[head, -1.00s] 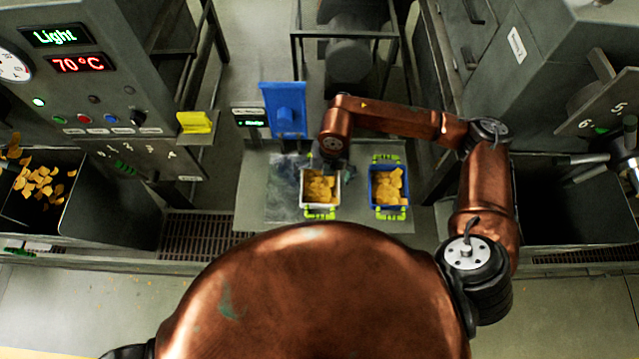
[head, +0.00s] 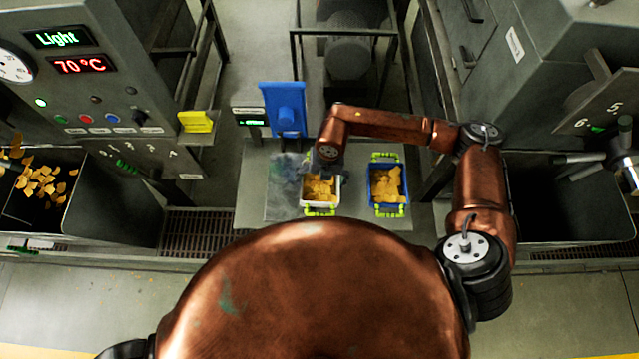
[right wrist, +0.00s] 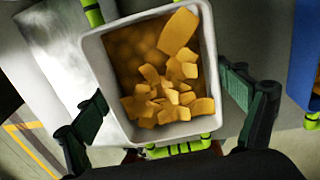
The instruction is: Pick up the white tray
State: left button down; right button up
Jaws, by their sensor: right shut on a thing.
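The white tray (head: 304,196) stands on the metal table, filled with yellow-orange chunks and fitted with green handles. Its white rim (right wrist: 172,133) shows close up in the right wrist view. My right gripper (head: 326,170) is over the tray's back part. In the right wrist view its dark green finger pads lie along the tray's left and right walls, and the gripper (right wrist: 162,92) is shut on the tray. The tray looks level; whether its base touches the table cannot be told. My left gripper is not in view.
A blue tray (head: 372,204) with similar chunks stands just right of the white one. A scale display (head: 250,118) and a blue panel (head: 285,108) stand behind. Machines flank the table (head: 258,185), which has bare surface left of the tray.

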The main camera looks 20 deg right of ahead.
jog(key=c, duration=0.3)
jog(key=shift+r, duration=0.1)
